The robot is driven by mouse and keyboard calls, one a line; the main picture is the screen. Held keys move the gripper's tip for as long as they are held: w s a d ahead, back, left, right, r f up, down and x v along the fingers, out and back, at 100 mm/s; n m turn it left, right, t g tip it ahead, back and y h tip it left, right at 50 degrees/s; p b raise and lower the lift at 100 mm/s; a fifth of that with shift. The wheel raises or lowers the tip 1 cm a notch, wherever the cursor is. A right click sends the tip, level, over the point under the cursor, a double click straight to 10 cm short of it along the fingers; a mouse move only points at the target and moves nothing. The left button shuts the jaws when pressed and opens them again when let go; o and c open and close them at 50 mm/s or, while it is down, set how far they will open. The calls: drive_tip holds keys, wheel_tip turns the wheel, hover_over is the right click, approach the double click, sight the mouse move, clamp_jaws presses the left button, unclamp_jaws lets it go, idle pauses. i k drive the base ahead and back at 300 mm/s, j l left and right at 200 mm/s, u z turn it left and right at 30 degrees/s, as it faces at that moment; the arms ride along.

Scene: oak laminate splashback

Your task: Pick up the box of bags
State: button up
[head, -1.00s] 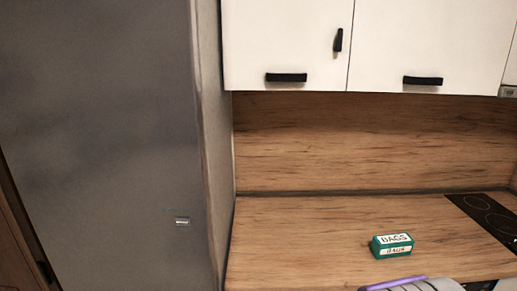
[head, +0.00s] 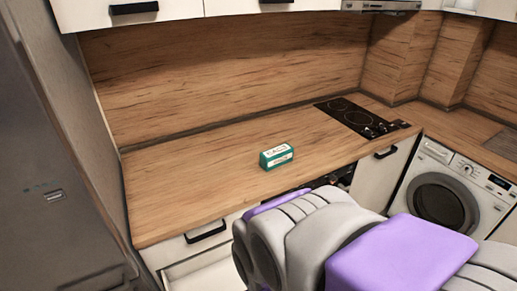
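The box of bags (head: 277,157) is a small green carton with white labels. In the head view it stands on the oak countertop (head: 195,180), close to the counter's front edge. My arm, grey and purple, fills the lower right of the view, in front of the counter. My gripper is not visible in this view. Nothing covers the box.
A black cooktop (head: 358,117) lies on the counter right of the box. A tall grey fridge (head: 50,150) stands at the left. A washing machine (head: 445,197) is under the counter at the right. The countertop around the box is clear.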

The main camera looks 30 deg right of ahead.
sight(270, 159)
drive_tip(key=i+l, duration=0.1)
drive_tip(key=l, duration=0.3)
drive_tip(key=i+l+z, duration=0.1)
drive_tip(key=l, duration=0.3)
drive_tip(key=i+l, duration=0.1)
drive_tip(key=l, duration=0.25)
drive_tip(key=i+l+z, duration=0.1)
drive_tip(key=l, duration=0.3)
drive_tip(key=i+l+z, duration=0.1)
drive_tip(key=l, duration=0.25)
drive_tip(key=i+l, duration=0.15)
drive_tip(key=l, duration=0.25)
drive_tip(key=i+l+z, duration=0.1)
drive_tip(key=l, duration=0.25)
drive_tip(key=i+l, duration=0.2)
drive_tip(key=i+z, duration=0.05)
drive_tip(key=i, duration=0.05)
